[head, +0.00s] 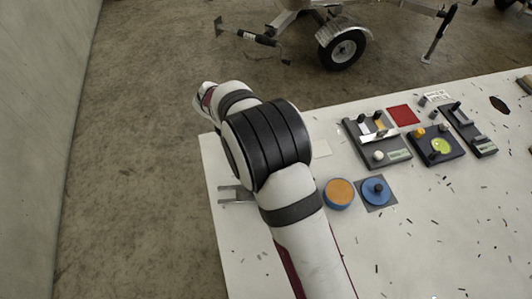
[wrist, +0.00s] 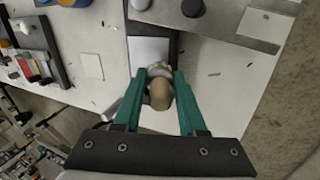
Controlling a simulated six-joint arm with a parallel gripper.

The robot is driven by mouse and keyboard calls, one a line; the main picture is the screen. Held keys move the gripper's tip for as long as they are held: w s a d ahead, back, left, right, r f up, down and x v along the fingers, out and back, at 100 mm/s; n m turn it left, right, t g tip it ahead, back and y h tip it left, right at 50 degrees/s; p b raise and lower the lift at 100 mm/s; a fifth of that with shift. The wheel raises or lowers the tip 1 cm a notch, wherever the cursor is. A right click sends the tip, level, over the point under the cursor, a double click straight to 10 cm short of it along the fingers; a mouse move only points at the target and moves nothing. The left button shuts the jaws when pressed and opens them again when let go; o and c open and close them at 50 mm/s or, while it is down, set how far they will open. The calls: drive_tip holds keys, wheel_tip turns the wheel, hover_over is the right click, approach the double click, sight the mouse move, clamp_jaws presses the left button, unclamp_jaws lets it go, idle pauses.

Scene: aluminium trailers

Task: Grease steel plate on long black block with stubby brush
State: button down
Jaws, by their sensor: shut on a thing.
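My gripper (wrist: 160,88) is shut on a stubby brush (wrist: 159,98) with a rounded tan handle, between its two teal fingers. The brush's far end looks pale and blurred, so its bristles are not clear. It overlaps the near edge of a pale, flat plate (wrist: 148,49), which seems to be the steel plate. I cannot tell whether they touch. A black block (wrist: 174,46) shows along that plate's right side. In the head view my own arm hides the gripper, the brush and most of this block.
A grey forked metal piece (head: 236,194) juts out near the table's left edge; it also shows in the wrist view (wrist: 268,22). An orange-topped round tin (head: 339,193) and a blue knobbed disc (head: 376,190) stand right of my arm. Dark fixture blocks (head: 378,139) lie behind. Dark flecks dot the table.

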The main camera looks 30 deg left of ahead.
drive_tip(key=shift+w+d, duration=2.3)
drive_tip(key=shift+d, duration=0.1)
drive_tip(key=shift+s+a, duration=0.1)
drive_tip(key=shift+s, duration=0.55)
drive_tip(key=shift+s+a+r, duration=0.2)
drive_tip(key=shift+s+a, duration=0.85)
drive_tip(key=shift+s+a+r, duration=0.15)
drive_tip(key=shift+s+a, duration=0.9)
drive_tip(key=shift+w+d, duration=2.35)
drive_tip(key=shift+w+r, duration=0.1)
drive_tip(key=shift+r, duration=0.1)
wheel_tip(320, 180, up, 6)
